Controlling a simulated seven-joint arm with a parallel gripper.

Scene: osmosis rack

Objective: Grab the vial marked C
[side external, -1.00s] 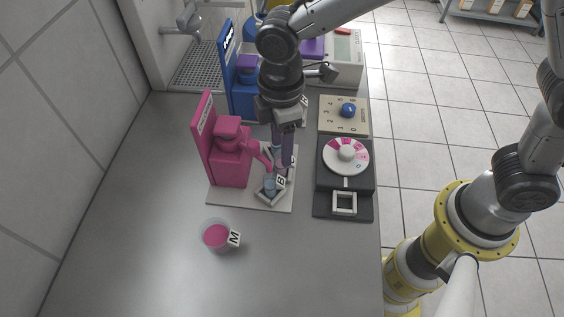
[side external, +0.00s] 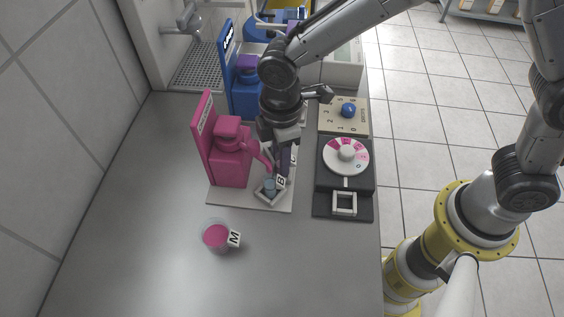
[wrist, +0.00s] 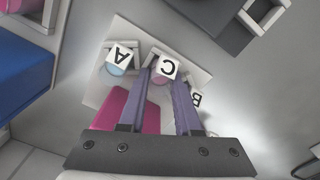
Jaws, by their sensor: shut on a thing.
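The vial marked C (wrist: 159,81) has a white cube tag with a black C and a little pink showing below it. It is between the purple fingers of my gripper (wrist: 167,82), which are shut on it. In the side external view my gripper (side external: 284,160) reaches down at the right of the pink stand and mostly hides this vial. The vial marked A (wrist: 118,66), with light blue contents, is to the left in the wrist view. The vial marked B (side external: 269,188) stands in a front holder; in the wrist view its tag (wrist: 196,99) is partly behind a finger.
The pink stand (side external: 231,160) rises close to the left of my gripper, with a blue stand (side external: 243,95) behind. A dial device (side external: 345,157) is to the right. The counter's front left is clear.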

